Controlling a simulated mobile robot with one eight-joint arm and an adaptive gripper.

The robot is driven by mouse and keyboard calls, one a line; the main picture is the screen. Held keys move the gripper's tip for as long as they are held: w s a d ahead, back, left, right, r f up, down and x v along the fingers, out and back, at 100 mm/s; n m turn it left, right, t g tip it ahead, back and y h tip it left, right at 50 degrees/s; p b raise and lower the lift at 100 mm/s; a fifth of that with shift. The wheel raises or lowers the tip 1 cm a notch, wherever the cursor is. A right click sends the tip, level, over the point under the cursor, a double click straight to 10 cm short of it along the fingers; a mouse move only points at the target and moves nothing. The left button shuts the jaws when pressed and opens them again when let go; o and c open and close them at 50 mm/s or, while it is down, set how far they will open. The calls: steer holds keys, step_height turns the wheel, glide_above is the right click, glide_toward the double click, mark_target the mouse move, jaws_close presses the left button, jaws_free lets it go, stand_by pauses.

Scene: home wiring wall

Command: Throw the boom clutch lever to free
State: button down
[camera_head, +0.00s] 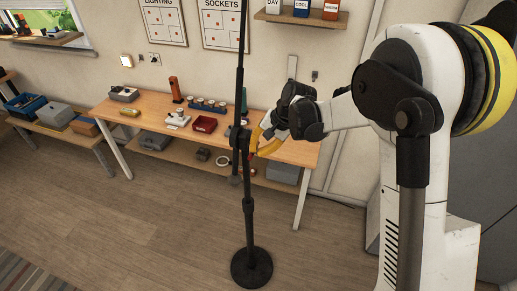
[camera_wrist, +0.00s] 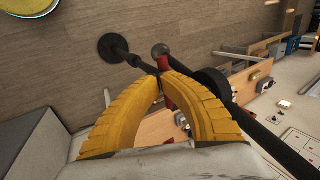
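A black boom stand (camera_head: 249,220) stands upright on a round base in front of the workbench. Its clutch joint (camera_head: 238,138) is at about bench-top height in the picture, and the dark boom runs up from it. In the wrist view the stand's pole (camera_wrist: 135,60) and a dark round clutch part (camera_wrist: 212,84) show beyond the fingers. A small red lever (camera_wrist: 167,92) shows between the fingertips. My gripper (camera_wrist: 161,76) has curved yellow fingers brought together at the tips, seemingly around the lever. In the head view my gripper (camera_head: 256,146) is right beside the clutch, partly hidden by the pole.
A wooden workbench (camera_head: 150,110) behind the stand carries a red box (camera_head: 204,124), an orange-red upright item (camera_head: 175,89) and several small parts. A grey box (camera_head: 283,172) sits on its lower shelf. Wall posters hang above. The floor around the stand's base is clear.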

steer(key=shift+f, duration=0.1)
steer(key=shift+s+f+t+b, duration=0.1)
steer(key=shift+t+b, duration=0.3)
steer(key=shift+b, duration=0.1)
steer(key=shift+f+t+b, duration=0.2)
steer(key=shift+t+b, duration=0.1)
steer(key=shift+b, duration=0.25)
steer(key=w+d+f+n+t+h+b, duration=0.1)
steer(key=f+t+b, duration=0.5)
steer(key=b, duration=1.4)
steer(key=shift+w+f+n+t+h, duration=0.15)
steer(key=shift+w+n+t+h, duration=0.9)
steer(key=shift+t, duration=1.25)
steer(key=shift+w+n, duration=0.15)
steer(key=shift+n, duration=0.1)
steer(key=shift+d, duration=0.1)
